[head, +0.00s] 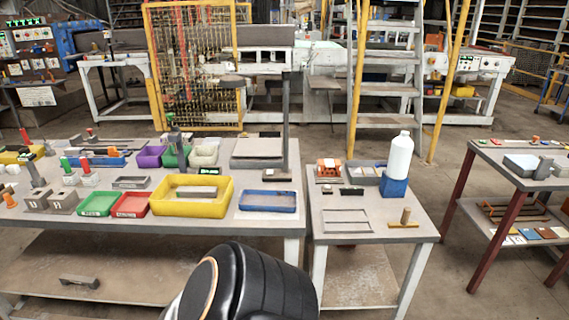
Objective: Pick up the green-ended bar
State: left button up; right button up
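A small upright piece with a green upper end (65,164) stands at the left of the long grey table, its lower end in or behind a small grey block (70,179). It is the likeliest green-ended bar, though it is small in the picture. A similar piece with a red upper end (85,165) stands just right of it. Neither of my grippers shows; a black rounded part at the bottom centre appears to be mine.
Green (97,204), red (131,205), yellow (192,208) and blue (268,201) trays line the long table's front. A dark upright post (287,125) rises at its right. A smaller table (365,236) holds a white bottle (400,157). A floor gap separates it from the right-hand table (510,182).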

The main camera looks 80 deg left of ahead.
aim_at(183, 191)
jog(key=k+u, duration=0.1)
jog(key=u, duration=3.05)
jog(key=k+j, duration=0.05)
